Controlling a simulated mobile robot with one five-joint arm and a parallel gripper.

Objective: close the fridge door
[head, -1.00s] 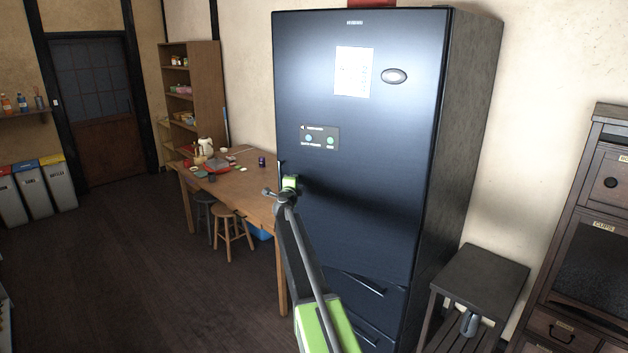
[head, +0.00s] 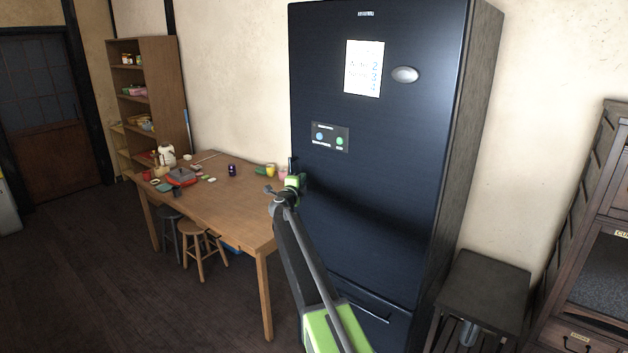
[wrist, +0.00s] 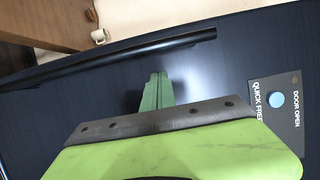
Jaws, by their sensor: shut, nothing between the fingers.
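The fridge door (head: 368,210) is the dark blue front of the tall fridge, with a paper and a small control panel on it. It also fills much of the wrist view (wrist: 215,75), where a long dark handle bar (wrist: 130,56) runs along its edge. My gripper (head: 292,182) is at the left edge of the door in the head view. In the wrist view its green fingers (wrist: 158,88) are shut and empty, pointing at the door face beside the handle. I cannot tell whether the tips touch. Any gap behind the door's left edge is hidden.
A wooden table (head: 225,205) with small items stands left of the fridge, stools (head: 198,250) beneath it. A low dark stand (head: 485,285) and a dark cabinet (head: 590,260) are to the right. The floor (head: 90,275) at left is clear.

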